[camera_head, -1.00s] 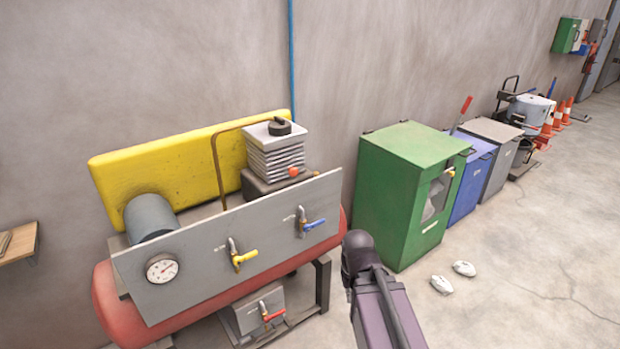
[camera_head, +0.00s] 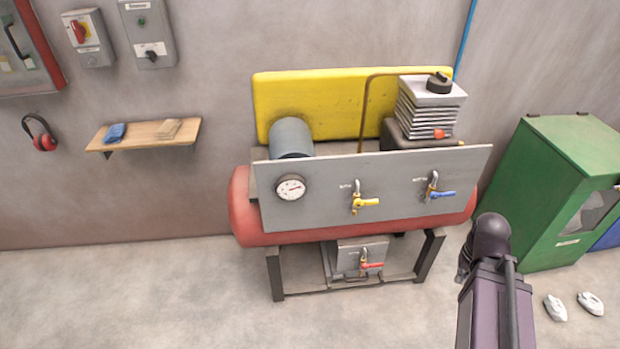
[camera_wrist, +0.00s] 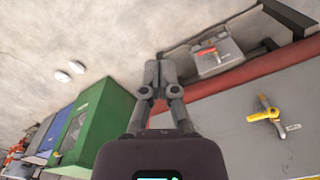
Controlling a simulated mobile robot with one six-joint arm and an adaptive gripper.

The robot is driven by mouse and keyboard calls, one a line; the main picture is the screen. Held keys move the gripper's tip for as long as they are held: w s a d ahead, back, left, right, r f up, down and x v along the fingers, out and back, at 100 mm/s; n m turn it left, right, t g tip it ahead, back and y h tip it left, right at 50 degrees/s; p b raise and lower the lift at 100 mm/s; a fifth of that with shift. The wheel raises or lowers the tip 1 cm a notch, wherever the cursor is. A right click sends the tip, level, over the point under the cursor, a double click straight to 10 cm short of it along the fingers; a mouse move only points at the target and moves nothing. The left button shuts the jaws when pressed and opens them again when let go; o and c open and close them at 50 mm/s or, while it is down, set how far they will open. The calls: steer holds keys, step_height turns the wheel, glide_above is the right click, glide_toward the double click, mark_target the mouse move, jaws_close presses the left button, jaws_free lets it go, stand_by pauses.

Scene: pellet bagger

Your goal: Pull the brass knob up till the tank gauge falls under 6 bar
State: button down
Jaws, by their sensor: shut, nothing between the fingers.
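The tank gauge (camera_head: 291,187), a round white dial, sits at the left end of the grey compressor panel (camera_head: 325,170). Its reading is too small to tell. A tiny brass-coloured spot (camera_head: 460,143) shows beside the pump's base, above the panel's right part; I cannot tell whether it is the brass knob. In the wrist view my gripper (camera_wrist: 158,66) is shut and empty, with no thing at its fingertips. The head view shows my arm at lower right, right of the compressor, but not the fingers.
The panel carries a yellow-handled valve (camera_head: 366,203) and a blue-handled valve (camera_head: 440,194). A red-handled valve (camera_head: 371,265) is below the red tank (camera_head: 243,215). A green cabinet (camera_head: 545,185) stands right. A wooden shelf (camera_head: 150,134) hangs left. The floor in front is clear.

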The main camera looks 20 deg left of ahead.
stand_by(0.7)
steer(key=shift+c, duration=2.4)
jaws_free()
steer(key=shift+c, duration=0.6)
